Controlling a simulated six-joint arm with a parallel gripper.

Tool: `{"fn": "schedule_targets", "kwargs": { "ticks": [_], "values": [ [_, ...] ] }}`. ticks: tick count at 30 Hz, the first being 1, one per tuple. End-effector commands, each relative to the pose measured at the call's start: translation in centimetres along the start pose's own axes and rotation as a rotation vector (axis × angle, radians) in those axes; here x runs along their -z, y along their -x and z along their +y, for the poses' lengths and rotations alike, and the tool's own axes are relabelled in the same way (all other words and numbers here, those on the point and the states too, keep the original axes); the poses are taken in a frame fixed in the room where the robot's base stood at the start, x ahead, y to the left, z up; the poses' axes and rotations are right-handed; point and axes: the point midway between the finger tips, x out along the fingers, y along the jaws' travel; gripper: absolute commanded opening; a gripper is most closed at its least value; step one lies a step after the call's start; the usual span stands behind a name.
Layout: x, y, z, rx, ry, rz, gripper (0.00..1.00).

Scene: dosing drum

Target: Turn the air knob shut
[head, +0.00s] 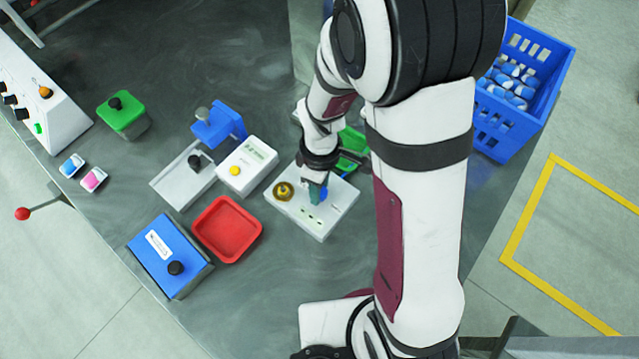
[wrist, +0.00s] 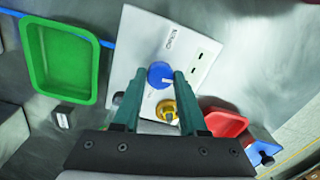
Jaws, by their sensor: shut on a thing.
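A white panel box (head: 333,219) stands on the bench, with a blue knob and a brass knob (head: 284,191) on its top. It also shows in the wrist view (wrist: 150,35), where the blue knob (wrist: 160,74) sits between my fingertips. The brass knob (wrist: 167,109) lies nearer the camera, between the fingers but apart from their tips. My gripper (head: 318,194) points down at the panel and is shut on the blue knob; its teal fingers (wrist: 160,78) flank it. Printed labels are too small to read, so I cannot tell which knob is marked air.
A green tray (wrist: 67,95) lies beside the panel. A red tray (head: 228,229), a blue box (head: 165,258) and a white unit with a display (head: 246,164) stand to the left. A blue basket (head: 533,110) of blue-white items is at the right.

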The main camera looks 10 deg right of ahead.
Motion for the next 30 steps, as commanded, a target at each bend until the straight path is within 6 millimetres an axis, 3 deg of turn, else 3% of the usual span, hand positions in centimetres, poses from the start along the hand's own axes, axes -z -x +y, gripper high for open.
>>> {"fn": "schedule_targets", "kwargs": {
  "ticks": [30],
  "values": [
    [-0.13, 0.02, -0.02, 0.000, -0.961, 0.032, 0.00]
  ]
}}
